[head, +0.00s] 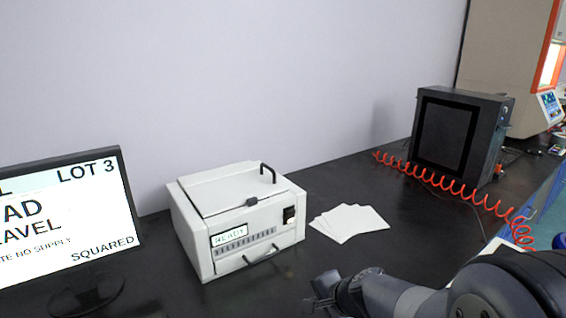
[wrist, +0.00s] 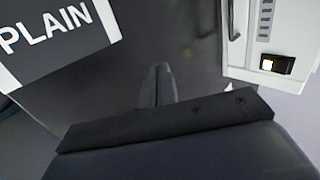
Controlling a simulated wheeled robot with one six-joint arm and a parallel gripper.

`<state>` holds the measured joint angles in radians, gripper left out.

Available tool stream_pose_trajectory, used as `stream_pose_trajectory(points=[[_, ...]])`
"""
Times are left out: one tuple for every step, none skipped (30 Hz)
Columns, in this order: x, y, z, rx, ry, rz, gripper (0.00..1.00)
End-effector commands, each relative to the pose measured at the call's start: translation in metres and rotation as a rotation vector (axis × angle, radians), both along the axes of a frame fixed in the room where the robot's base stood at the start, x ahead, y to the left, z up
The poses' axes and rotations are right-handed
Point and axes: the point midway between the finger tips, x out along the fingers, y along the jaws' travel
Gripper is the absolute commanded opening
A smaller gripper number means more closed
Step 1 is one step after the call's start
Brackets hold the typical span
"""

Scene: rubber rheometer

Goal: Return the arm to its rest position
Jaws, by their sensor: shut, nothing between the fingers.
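My gripper (head: 322,290) shows at the bottom of the head view, at the end of my dark arm, in front of a white boxy machine and apart from it. In the wrist view my gripper (wrist: 158,72) has its fingers together with nothing between them, over the dark bench top. The white machine (head: 240,220) has its lid down and a small display reading "READY". Its front corner with a lit switch also shows in the wrist view (wrist: 272,40).
A monitor (head: 65,225) stands at the left. White sheets (head: 348,222) lie right of the machine. A black box-shaped unit (head: 450,135) and a red coiled hose (head: 440,182) are farther back. A larger beige machine (head: 500,50) stands at the far right. Dark bench (head: 180,290) is bare in front.

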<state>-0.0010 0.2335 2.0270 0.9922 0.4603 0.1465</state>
Motion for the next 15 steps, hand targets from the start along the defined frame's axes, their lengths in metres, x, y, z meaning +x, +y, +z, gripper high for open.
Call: stream_pose_trajectory(points=[[-0.004,-0.003,0.006,0.000,-0.003,-0.003,0.00],[-0.005,-0.005,0.008,0.000,-0.001,-0.002,0.00],[-0.007,-0.006,0.012,0.000,-0.003,-0.001,0.00],[-0.009,-0.006,0.014,0.001,-0.002,-0.001,0.00],[-0.010,-0.007,0.015,0.001,-0.002,-0.001,0.00],[-0.011,-0.008,0.017,0.000,-0.001,-0.001,0.00],[-0.012,-0.009,0.018,0.000,-0.001,-0.001,0.00],[-0.012,-0.009,0.018,0.000,-0.001,-0.001,0.00],[-0.013,-0.009,0.019,-0.001,0.000,-0.001,0.00],[-0.013,-0.010,0.019,-0.001,0.000,-0.001,0.00],[-0.014,-0.010,0.019,-0.001,0.000,-0.001,0.00],[-0.014,-0.010,0.019,-0.001,0.000,-0.001,0.00],[-0.014,-0.010,0.019,0.000,0.000,0.000,0.00],[-0.014,-0.010,0.019,0.000,0.000,0.000,0.00],[-0.014,-0.010,0.019,0.000,0.000,0.000,0.00]])
